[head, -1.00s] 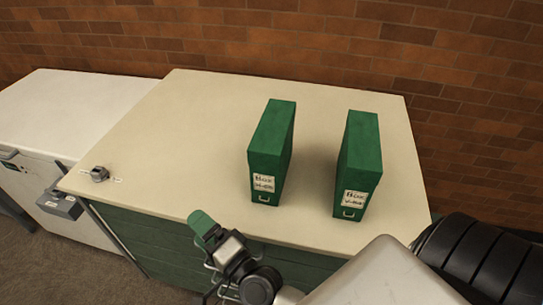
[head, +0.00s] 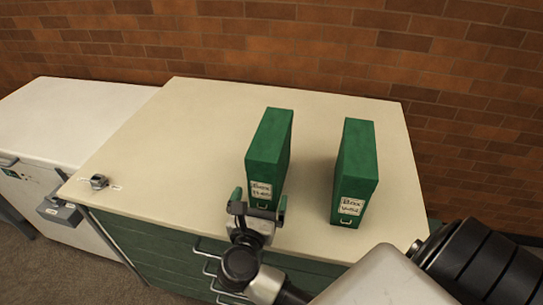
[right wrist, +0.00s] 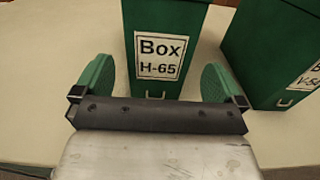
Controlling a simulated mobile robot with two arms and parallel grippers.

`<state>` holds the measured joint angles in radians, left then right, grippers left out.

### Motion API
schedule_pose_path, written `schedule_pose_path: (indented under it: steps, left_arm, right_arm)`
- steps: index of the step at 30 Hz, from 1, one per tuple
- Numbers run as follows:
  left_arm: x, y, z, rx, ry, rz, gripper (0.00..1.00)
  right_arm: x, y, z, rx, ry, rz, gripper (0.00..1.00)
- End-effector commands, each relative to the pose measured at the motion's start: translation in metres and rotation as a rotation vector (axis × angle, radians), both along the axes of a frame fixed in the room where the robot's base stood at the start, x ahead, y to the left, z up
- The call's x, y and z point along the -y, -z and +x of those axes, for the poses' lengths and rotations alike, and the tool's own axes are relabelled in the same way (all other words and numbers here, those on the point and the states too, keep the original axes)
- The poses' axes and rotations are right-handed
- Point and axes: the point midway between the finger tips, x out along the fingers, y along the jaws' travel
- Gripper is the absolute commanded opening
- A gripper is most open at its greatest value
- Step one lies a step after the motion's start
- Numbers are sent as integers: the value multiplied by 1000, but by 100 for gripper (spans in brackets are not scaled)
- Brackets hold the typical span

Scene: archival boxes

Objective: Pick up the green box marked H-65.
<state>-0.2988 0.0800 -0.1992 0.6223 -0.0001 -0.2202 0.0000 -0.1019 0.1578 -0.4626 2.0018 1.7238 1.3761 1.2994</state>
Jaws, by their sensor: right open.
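The green box marked H-65 (head: 268,150) stands upright on the cream cabinet top, the left one of two green boxes. In the right wrist view its label reads "Box H-65" (right wrist: 159,55), with a small metal handle below it. My right gripper (head: 257,203) is at the front of this box. Its two green finger pads are apart, one to each side of the box's lower front, with a gap visible on both sides in the right wrist view (right wrist: 160,88). Nothing is held. My left gripper is not in view.
A second green box (head: 357,165) stands to the right, its label partly cut off in the right wrist view (right wrist: 278,50). A white cabinet (head: 75,115) adjoins at left; a brick wall is behind.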

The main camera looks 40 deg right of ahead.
Motion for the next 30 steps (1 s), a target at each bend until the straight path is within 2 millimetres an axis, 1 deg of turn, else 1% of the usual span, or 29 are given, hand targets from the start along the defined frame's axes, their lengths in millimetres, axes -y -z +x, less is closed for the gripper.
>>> schedule_pose_path:
  steps: [4,8,12,16,22,30]
  left_arm:
    - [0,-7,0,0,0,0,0]
    - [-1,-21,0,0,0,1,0]
    - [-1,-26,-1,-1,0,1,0]
    - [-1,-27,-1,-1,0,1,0]
    - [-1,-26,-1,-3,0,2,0]
    - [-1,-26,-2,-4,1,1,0]
  right_arm:
    - [8,-4,8,0,0,-3,100]
    - [23,-9,22,1,1,-9,100]
    - [37,-6,34,-1,0,-5,100]
    - [42,-4,38,-1,0,-2,100]
    - [42,-3,38,-1,0,-1,100]
    - [42,-3,38,-1,0,-1,59]
